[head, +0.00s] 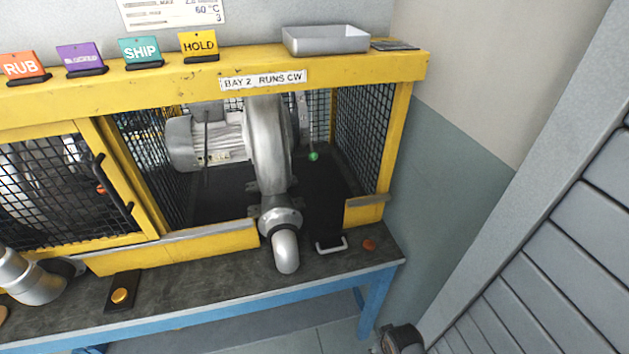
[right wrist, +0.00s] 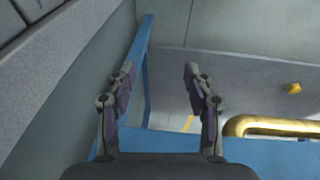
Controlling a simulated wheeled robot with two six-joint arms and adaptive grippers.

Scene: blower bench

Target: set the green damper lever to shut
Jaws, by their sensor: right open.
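The green damper lever (head: 313,156) shows in the head view as a small green ball at the low end of a thin rod. It hangs inside the open right bay of the yellow guard frame, just right of the grey blower (head: 265,145). The top of the rod and any position marks are too small to read. My right gripper (right wrist: 158,72) is open and empty in the right wrist view, with its two fingers apart. The lever does not show in that view. My left gripper is in neither view.
The yellow frame (head: 350,78) has a top beam and mesh sides around the bay. A grey tray (head: 325,40) and several coloured tags stand on the beam. An outlet pipe (head: 286,250) and a pale handle (head: 331,246) are at the bay's front. A grey slatted surface (head: 540,250) is at right.

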